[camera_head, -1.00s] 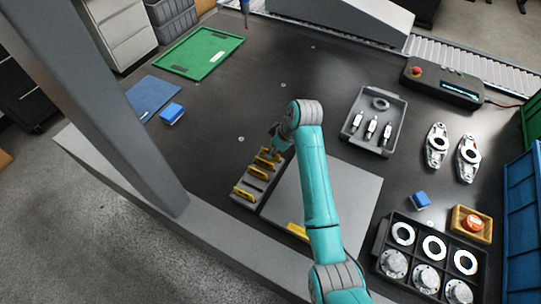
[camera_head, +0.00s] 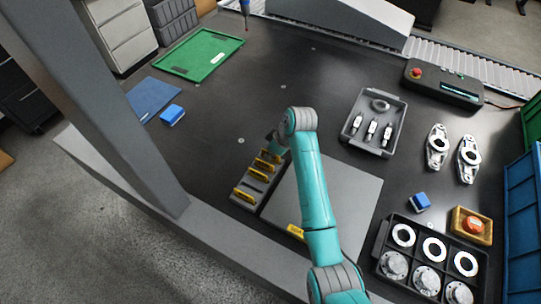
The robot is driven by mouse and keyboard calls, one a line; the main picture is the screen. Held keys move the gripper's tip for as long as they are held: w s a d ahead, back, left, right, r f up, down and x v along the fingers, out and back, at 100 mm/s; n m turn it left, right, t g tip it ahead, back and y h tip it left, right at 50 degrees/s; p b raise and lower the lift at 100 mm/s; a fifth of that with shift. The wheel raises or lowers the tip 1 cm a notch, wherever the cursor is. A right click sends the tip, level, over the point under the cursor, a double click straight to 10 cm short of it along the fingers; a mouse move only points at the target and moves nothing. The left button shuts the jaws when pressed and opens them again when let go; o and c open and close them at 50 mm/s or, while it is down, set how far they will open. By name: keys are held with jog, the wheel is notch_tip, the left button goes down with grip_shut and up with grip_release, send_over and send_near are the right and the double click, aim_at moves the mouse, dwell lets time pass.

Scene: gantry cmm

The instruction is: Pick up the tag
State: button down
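Several yellow tags stand in slots of a grey rack (camera_head: 238,200) left of centre; one is the front tag (camera_head: 244,195), another the middle tag (camera_head: 258,175). A further yellow piece (camera_head: 296,231) lies at the front edge of the grey plate. My gripper (camera_head: 270,150) is at the rack's far end, close to the rearmost tags. It is small and dark here, partly hidden by my wrist. I cannot tell whether its fingers are open or touch a tag.
The grey plate (camera_head: 345,190) lies right of the rack, under my arm. A grey tray (camera_head: 378,147) with metal parts, two metal brackets and a black tray (camera_head: 378,245) of rings stand to the right. A grey column (camera_head: 110,110) rises at left.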

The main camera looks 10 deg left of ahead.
notch_tip(320, 180, up, 14)
jog(key=shift+r, duration=0.25)
dwell(0.9)
